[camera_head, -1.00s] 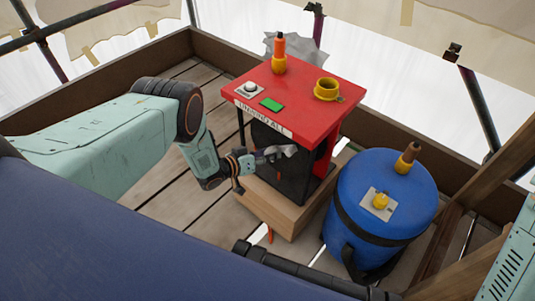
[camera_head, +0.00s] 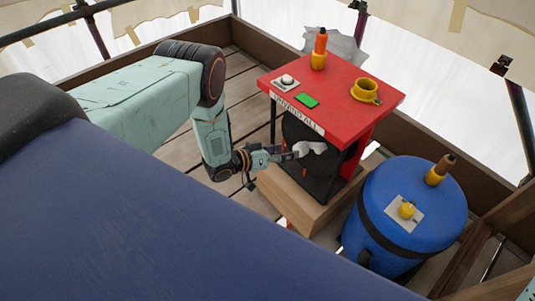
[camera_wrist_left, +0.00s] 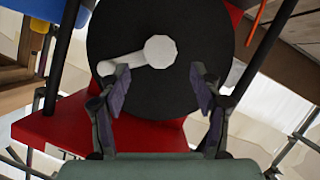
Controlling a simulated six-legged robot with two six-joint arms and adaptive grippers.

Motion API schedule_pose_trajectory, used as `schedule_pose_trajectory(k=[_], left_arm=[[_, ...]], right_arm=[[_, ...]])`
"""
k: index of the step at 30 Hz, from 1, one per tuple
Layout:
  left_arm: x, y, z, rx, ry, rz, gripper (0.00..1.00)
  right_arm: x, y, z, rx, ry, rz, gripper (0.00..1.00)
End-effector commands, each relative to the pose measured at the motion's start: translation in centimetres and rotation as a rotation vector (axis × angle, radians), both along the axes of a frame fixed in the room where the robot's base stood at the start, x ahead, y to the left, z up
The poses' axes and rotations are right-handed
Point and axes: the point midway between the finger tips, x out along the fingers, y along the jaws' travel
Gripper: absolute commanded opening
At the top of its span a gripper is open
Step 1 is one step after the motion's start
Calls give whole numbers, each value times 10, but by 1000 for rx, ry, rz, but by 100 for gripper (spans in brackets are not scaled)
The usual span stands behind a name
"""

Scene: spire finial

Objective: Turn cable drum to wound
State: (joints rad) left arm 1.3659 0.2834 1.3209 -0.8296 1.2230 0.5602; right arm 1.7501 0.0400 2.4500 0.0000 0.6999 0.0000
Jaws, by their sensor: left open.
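The cable drum (camera_head: 296,131) is a dark disc under a red-topped stand labelled "UNWIND ALL", with a pale crank (camera_head: 314,147) on its face. In the left wrist view the black drum (camera_wrist_left: 195,25) fills the upper middle, its crank (camera_wrist_left: 158,50) with a faceted white hub and an arm ending in a knob at the left. My left gripper (camera_head: 290,156) is in front of the drum. In the wrist view its fingers (camera_wrist_left: 162,92) are spread below the hub, the left finger close to the crank's knob; contact cannot be told. My right gripper is not in view.
A blue barrel (camera_head: 410,215) stands close on the right. Wooden boards edge the plank floor.

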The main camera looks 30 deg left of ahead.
Motion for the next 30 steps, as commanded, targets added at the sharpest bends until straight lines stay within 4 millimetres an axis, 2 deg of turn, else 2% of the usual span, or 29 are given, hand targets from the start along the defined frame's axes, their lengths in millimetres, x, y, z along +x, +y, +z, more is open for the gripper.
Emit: schedule_pose_trajectory(k=[6, 10, 15, 23, 26, 30], left_arm=[[-32, 20, 14, -1, 2, 5, 65], [-46, 28, 19, 0, 2, 3, 65], [-54, 32, 23, 0, 0, 0, 65], [-55, 32, 23, 1, 0, 0, 65], [-58, 32, 22, 0, 5, -1, 57], [-73, 17, 12, -4, 41, -30, 45]], right_arm=[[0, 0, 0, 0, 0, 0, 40], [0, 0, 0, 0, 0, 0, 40], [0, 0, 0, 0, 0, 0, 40], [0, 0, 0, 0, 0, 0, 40], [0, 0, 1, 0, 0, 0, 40], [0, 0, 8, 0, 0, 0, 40]])
